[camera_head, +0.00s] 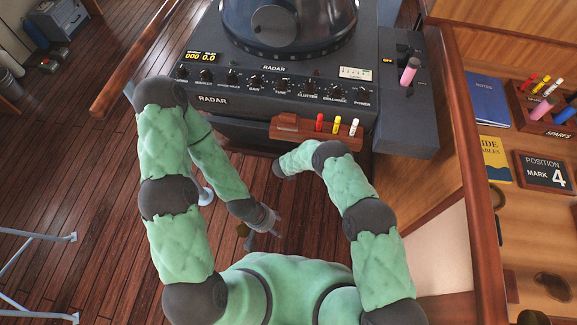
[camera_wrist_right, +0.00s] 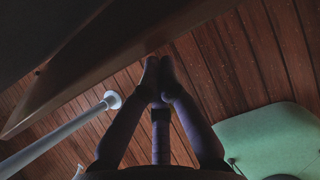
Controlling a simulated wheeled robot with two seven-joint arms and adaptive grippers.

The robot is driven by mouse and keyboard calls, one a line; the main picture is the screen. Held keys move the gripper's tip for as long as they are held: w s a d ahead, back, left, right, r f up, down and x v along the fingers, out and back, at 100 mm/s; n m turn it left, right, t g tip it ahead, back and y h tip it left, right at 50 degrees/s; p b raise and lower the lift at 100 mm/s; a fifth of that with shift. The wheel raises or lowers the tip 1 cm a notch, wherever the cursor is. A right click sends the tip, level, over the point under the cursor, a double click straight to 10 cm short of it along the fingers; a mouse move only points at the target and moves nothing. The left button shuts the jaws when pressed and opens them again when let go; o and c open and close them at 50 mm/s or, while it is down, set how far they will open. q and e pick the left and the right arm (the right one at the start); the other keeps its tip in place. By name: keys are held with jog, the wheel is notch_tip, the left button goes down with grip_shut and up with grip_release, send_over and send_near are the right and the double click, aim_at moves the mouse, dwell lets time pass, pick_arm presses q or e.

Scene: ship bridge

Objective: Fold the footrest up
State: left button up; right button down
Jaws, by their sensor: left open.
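I cannot clearly make out the footrest in either view. In the right wrist view a dark panel (camera_wrist_right: 95,65) with a long slanting edge fills the upper left, and a pale bar (camera_wrist_right: 55,135) with a round white end lies below it; I cannot tell whether either is part of the footrest. My right gripper (camera_wrist_right: 157,68) has its fingertips together near the panel's edge, with nothing seen between them. In the head view it is hidden beneath the radar console. My left gripper (camera_head: 265,222) is open and empty above the floor, in front of the console.
The radar console (camera_head: 270,85) stands ahead, with a wooden pen tray (camera_head: 290,127) on its front edge. A wooden desk (camera_head: 530,210) with books is close on the right. A pale metal frame (camera_head: 40,237) stands at lower left. The left floor (camera_head: 80,180) is mostly clear.

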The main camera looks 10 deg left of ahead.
jog(key=shift+w+r, duration=0.1)
jog(key=shift+r, duration=0.1)
jog(key=v, duration=1.1)
jog(key=shift+s+r, duration=0.25)
jog(key=shift+s, duration=0.15)
